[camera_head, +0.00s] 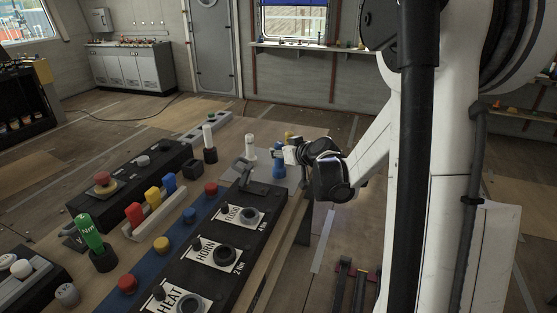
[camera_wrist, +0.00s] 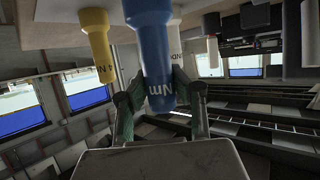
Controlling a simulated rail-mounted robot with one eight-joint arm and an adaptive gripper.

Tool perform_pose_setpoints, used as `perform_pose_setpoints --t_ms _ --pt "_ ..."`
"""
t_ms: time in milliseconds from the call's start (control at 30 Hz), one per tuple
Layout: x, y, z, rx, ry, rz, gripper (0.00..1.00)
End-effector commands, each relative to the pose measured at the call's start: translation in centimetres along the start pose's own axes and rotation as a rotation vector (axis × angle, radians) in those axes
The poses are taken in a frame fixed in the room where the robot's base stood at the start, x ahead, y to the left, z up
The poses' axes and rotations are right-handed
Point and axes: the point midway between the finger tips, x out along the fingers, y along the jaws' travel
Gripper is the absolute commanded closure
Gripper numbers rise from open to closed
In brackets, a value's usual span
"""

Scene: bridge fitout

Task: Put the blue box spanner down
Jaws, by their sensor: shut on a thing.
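The blue box spanner (camera_wrist: 152,40) is upright between the two fingers of my gripper (camera_wrist: 160,92) in the wrist view, with "Nm" lettering on its side. My gripper is shut on it. The end of the spanner runs out of the top of the wrist view, so I cannot tell whether it touches the bench. In the head view my gripper (camera_head: 292,156) is at the far right corner of the bench, and the blue spanner (camera_head: 278,170) shows just left of and below it.
A yellow spanner (camera_wrist: 97,45) and a white one (camera_wrist: 176,38) are close beside the blue one. The white one (camera_head: 250,148) stands left of it in the head view. A green-handled tool (camera_head: 90,232) stands at the left.

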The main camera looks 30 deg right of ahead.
Motion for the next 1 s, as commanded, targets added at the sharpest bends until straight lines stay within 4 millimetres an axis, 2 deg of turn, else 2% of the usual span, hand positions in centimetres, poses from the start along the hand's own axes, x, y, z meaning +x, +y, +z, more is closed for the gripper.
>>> perform_pose_setpoints --t_ms 100,200,567,600,733,1000 --pt "0.8 0.0 1.7 0.000 0.000 0.000 1.00" --pt "1.1 0.0 2.5 0.000 0.000 0.000 1.00" --pt "1.2 0.0 2.8 0.000 0.000 0.000 1.00" --pt "1.2 0.0 2.8 0.000 0.000 0.000 0.78" --pt "1.2 0.0 2.7 0.000 0.000 0.000 0.61" --pt "1.1 0.0 2.7 0.000 0.000 0.000 0.61"
